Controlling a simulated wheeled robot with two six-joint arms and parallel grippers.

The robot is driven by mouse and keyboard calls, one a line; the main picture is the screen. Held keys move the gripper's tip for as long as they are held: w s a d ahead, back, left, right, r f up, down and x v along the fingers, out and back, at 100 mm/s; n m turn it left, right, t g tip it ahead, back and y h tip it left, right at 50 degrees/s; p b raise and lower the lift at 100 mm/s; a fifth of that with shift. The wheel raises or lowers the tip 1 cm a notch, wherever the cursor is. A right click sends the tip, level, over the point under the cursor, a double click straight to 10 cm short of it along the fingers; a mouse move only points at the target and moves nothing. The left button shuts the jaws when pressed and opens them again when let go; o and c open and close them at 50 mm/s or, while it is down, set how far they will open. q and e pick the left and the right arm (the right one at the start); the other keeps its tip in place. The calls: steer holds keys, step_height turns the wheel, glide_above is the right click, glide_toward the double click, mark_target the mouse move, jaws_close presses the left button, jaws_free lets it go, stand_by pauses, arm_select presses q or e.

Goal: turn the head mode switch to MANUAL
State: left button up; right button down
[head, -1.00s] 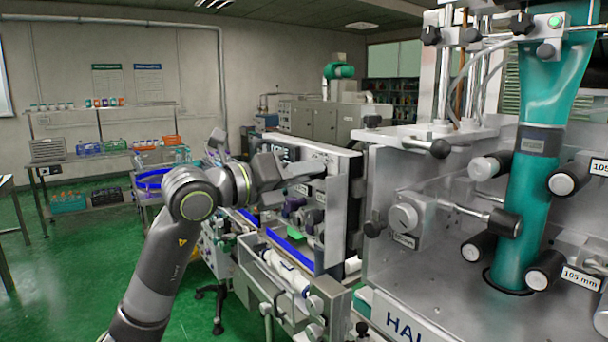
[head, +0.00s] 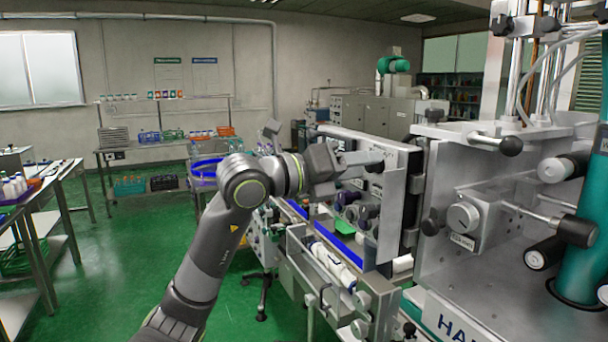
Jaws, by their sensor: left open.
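One purple-dark knob (head: 346,199) sits below my gripper. I cannot tell which knob is the head mode switch, nor where it points; the labels are too small to read. My left gripper (head: 368,162) is in front of the panel's upper part, fingers pointing right, open with nothing visible between them. It hides part of the panel. I cannot tell whether it touches the panel. My right gripper is out of view.
The large steel machine (head: 465,280) with a teal column (head: 592,240) stands right of the panel. Shelves with bottles and baskets (head: 160,135) stand at the back left. Green floor is open at left.

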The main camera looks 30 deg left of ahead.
arm_select(q)
steer(key=b+v, duration=0.9)
steer(key=v, duration=0.7)
steer(key=shift+s+a, duration=0.2)
steer(key=shift+s, duration=0.05)
stand_by(0.6)
